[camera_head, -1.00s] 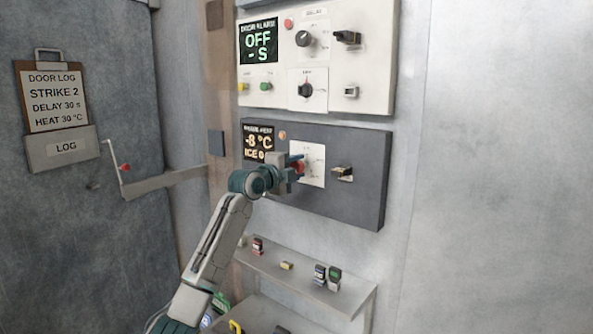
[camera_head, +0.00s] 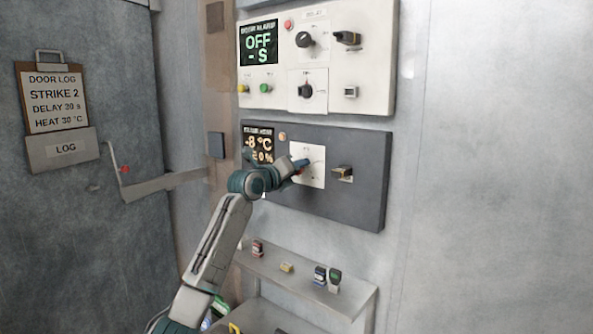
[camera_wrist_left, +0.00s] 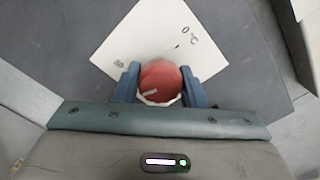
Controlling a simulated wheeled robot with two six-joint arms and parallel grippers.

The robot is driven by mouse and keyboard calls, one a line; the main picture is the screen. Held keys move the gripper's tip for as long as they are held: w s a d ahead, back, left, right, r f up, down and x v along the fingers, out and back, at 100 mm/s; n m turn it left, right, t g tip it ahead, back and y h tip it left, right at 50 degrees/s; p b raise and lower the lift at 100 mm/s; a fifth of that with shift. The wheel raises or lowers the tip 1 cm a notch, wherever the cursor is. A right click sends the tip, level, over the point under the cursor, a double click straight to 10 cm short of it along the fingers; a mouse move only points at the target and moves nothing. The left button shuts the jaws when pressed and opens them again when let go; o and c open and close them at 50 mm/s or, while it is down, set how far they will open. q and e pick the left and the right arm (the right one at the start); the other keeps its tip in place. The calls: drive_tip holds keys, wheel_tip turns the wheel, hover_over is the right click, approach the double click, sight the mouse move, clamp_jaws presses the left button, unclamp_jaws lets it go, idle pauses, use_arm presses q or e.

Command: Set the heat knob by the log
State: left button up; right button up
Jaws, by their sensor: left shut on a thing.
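The red heat knob (camera_wrist_left: 160,80) sits on a white dial plate on the dark grey heater panel (camera_head: 360,195). My left gripper (camera_wrist_left: 160,88) is shut on the knob, with one blue finger on each side of it. In the head view my left gripper (camera_head: 296,166) reaches the dial plate (camera_head: 316,176) and covers most of the knob. The panel's display (camera_head: 258,143) reads -8 °C, its lower line partly hidden by my wrist. The door log (camera_head: 57,98) on the left reads STRIKE 2, DELAY 30 s, HEAT 30 °C. My right gripper is out of view.
Above is a white door alarm panel (camera_head: 375,75) showing OFF, with a black knob (camera_head: 305,40) and switches. A key-like switch (camera_head: 342,173) sticks out right of the dial. Below, a shelf (camera_head: 305,290) holds several small items. A door handle bar (camera_head: 165,183) juts out at left.

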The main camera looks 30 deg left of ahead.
use_arm(q)
drive_tip(key=shift+f+m, duration=0.1)
drive_tip(key=shift+m, duration=0.8)
drive_tip(key=o, duration=1)
drive_tip(key=shift+s+b, duration=0.3)
drive_tip(key=shift+s, duration=0.05)
drive_tip(key=s+b, duration=0.1)
drive_tip(key=s, duration=0.2)
drive_tip(key=s+b, duration=0.1)
drive_tip(key=s, duration=0.2)
drive_tip(key=s+b, duration=0.2)
drive_tip(key=s, duration=0.2)
drive_tip(key=shift+a, duration=0.4)
